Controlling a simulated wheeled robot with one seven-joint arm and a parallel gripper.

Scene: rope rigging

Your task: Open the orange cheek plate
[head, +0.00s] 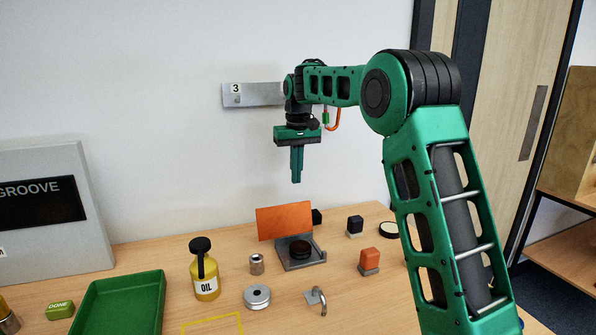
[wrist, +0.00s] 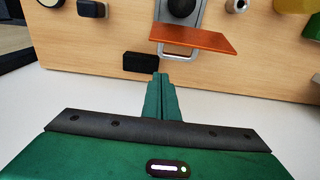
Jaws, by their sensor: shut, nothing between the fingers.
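The orange cheek plate (head: 284,221) stands up, roughly on edge, at the back of a grey base (head: 312,263). The base's black round sheave (head: 300,250) is uncovered in front of it. In the wrist view the plate (wrist: 195,39) shows as a slanted orange panel beside the grey base. My gripper (head: 296,180) is shut and empty, pointing down above the plate with a clear gap. In the wrist view its fingertips (wrist: 160,76) are just short of the plate, with nothing between them.
A black block (head: 317,217) sits behind the plate. An orange-topped block (head: 369,261), a shackle (head: 318,301), a metal disc (head: 257,297) and an oil bottle (head: 205,271) stand around the base. A green tray (head: 155,302) lies left. The air around my gripper is clear.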

